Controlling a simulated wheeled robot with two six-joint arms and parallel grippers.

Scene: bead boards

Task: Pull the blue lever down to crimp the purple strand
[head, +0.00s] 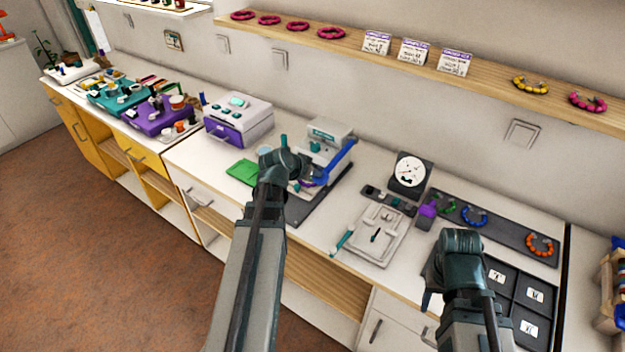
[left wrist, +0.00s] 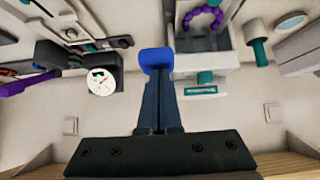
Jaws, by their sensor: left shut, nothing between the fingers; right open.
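The blue lever (head: 341,160) slants up from the right side of the grey crimping press (head: 330,132), which has a teal label. In the left wrist view, the lever's blue end (left wrist: 157,57) shows just beyond the fingertips of my left gripper (left wrist: 160,78); I cannot tell whether they touch. My left gripper (head: 298,163) is shut and empty, in front of the press. The purple strand (left wrist: 203,18) lies curved on the press bed in the left wrist view; in the head view it is partly hidden. My right gripper (head: 437,290) is open near the table's front edge.
A dial gauge (head: 409,171) and a white tray (head: 372,236) stand right of the press. A dark board with bead bracelets (head: 500,231) lies further right, above a dark compartment tray (head: 534,297). A purple-and-white box (head: 238,120) and green mat (head: 243,171) are left.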

